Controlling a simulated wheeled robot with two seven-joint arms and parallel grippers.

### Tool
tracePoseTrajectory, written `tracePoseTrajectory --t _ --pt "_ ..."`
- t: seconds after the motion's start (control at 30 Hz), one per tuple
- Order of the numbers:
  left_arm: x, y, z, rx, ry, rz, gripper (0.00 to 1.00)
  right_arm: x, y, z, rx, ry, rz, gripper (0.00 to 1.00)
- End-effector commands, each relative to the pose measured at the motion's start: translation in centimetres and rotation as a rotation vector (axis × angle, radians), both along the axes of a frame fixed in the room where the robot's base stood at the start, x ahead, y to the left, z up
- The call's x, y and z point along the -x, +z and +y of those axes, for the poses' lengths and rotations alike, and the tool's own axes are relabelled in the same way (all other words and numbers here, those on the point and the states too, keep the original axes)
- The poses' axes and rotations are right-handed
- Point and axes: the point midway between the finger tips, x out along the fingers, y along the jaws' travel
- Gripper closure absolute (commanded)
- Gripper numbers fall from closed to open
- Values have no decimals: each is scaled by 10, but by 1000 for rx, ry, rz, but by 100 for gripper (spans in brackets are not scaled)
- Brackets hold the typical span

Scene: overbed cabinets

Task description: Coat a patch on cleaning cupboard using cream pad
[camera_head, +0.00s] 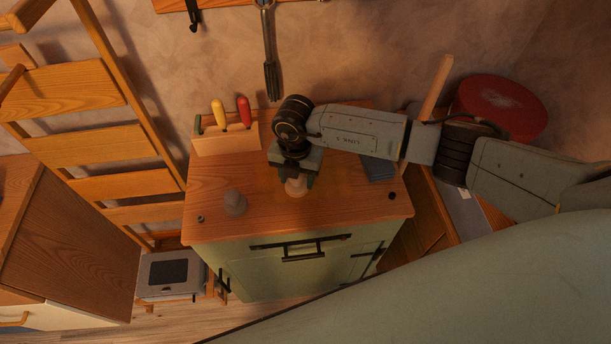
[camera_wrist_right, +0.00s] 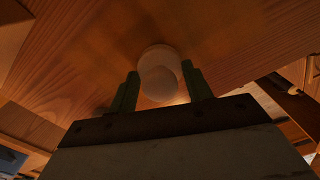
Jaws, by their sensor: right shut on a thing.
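The cleaning cupboard (camera_head: 305,265) is a green cabinet with a wooden top (camera_head: 225,178) and dark handles. My right gripper (camera_head: 294,180) is over the middle of the top, pointing down. It is shut on a small rounded cream pad (camera_head: 296,188). In the right wrist view the pad (camera_wrist_right: 160,75) sits between the two fingers, against or very close to the wood; I cannot tell if it touches. A slightly darker, yellowish area shows on the top to the right of the gripper, with a blurred edge. My left gripper is not in view.
A wooden holder (camera_head: 226,139) with yellow and red-handled tools is at the back. A dark blue-grey block (camera_head: 378,168) lies at the right. A red round lid (camera_head: 502,106) is beyond. A ladder (camera_head: 95,135) leans at left.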

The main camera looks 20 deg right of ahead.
Motion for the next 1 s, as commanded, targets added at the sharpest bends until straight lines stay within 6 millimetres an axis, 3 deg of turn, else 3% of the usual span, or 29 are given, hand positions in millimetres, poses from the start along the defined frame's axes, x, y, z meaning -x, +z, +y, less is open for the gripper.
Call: tracePoseTrajectory --t 0.77,1.0 --pt "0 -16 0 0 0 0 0 -10 -2 40 1 -1 -2 69" --pt "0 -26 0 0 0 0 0 -15 -3 61 -1 0 -2 69"
